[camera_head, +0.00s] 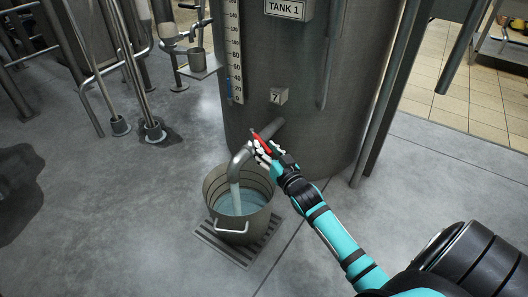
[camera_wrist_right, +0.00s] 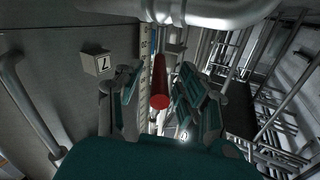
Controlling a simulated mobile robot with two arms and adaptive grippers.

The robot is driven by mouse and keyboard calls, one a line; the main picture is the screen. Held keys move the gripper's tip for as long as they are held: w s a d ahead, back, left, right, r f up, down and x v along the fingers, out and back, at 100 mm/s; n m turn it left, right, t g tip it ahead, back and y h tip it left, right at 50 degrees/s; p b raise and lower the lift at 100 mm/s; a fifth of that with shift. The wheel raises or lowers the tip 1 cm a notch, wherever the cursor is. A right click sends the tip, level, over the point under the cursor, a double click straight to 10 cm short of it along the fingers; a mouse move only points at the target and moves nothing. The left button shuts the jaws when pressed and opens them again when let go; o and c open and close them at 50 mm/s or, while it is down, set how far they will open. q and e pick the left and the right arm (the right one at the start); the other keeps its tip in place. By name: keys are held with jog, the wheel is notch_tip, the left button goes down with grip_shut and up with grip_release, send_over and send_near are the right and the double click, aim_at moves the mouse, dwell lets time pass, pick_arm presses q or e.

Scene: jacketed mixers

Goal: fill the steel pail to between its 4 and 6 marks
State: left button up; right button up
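The steel pail (camera_head: 211,190) stands upright on a floor grate below the tank's bent outlet spout (camera_head: 240,160). A stream runs from the spout into the pail, and pale blue liquid (camera_head: 240,203) lies inside. Ring lines show on the inner wall above the liquid, but I cannot read any numbers. The red valve handle (camera_head: 262,143) is on the outlet pipe. My right gripper (camera_head: 266,152) is at this handle. In the right wrist view the handle (camera_wrist_right: 160,82) lies between the spread fingers, with gaps on both sides. My left gripper is not in view.
The tank labelled TANK 1 (camera_head: 300,70) stands behind the pail, with a level scale (camera_head: 235,50) and a tag marked 7 (camera_head: 279,96). The grate (camera_head: 240,252) shows around the pail. Pipe legs (camera_head: 153,130) stand at left. The grey floor left of the pail is clear.

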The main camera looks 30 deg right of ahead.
jog(key=shift+w+d, duration=0.1)
jog(key=shift+w, duration=0.6)
grip_shut()
